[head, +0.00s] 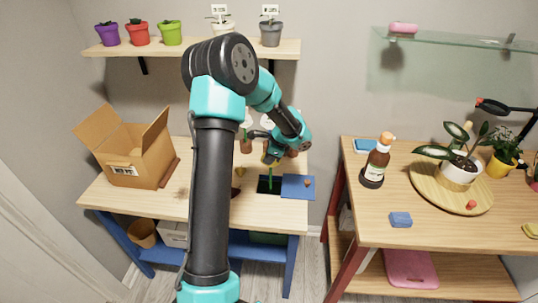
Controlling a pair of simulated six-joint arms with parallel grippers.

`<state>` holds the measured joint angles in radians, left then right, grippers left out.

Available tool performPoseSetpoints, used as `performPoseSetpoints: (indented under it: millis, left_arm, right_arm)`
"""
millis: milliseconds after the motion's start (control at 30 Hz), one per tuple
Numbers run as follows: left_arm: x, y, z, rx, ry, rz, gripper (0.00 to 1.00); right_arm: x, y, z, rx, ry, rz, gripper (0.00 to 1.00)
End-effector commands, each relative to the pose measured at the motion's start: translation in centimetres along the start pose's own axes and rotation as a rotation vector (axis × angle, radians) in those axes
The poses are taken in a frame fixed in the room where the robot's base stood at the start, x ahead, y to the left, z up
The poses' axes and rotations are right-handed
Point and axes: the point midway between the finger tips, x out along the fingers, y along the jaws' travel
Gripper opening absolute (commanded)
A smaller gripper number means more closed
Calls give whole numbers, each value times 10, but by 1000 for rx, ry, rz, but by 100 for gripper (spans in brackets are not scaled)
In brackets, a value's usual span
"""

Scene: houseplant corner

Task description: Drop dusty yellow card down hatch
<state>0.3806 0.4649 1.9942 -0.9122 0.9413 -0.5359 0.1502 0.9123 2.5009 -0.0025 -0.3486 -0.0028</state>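My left gripper (268,157) is small in the head view, pointing down above the dark hatch opening (264,186) in the left bench. A yellowish piece shows at its fingertips, too small to identify surely as the dusty yellow card. A thin green strip (271,180) stands out against the dark opening, below the gripper. A blue panel (298,187) lies beside the opening on its right, with a small brownish thing on it. Another small yellow thing (240,171) is left of the gripper. My arm hides part of the bench. My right gripper is out of view.
An open cardboard box (137,150) stands at the bench's left. Small pots (246,146) are behind the gripper. A shelf (190,49) with several pots hangs above. The right table (430,228) holds a brown bottle (377,163), a round tray (428,190) and a blue sponge-like block (401,220).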

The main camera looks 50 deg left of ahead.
Motion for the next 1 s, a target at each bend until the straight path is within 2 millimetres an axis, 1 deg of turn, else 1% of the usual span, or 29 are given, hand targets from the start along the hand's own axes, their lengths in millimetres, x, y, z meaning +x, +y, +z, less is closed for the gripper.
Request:
performPoseSetpoints:
  millis: [100,400,767,800,1000]
  left_arm:
    - [9,1,-3,0,-1,3,0]
    - [23,0,-10,0,0,1,0]
    - [25,0,-10,0,0,1,0]
    - [25,0,-10,0,0,1,5]
    - [25,0,-10,0,0,1,24]
  right_arm:
    - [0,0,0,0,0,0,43]
    - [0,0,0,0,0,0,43]
    - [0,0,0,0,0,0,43]
    - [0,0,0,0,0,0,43]
    - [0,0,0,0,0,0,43]
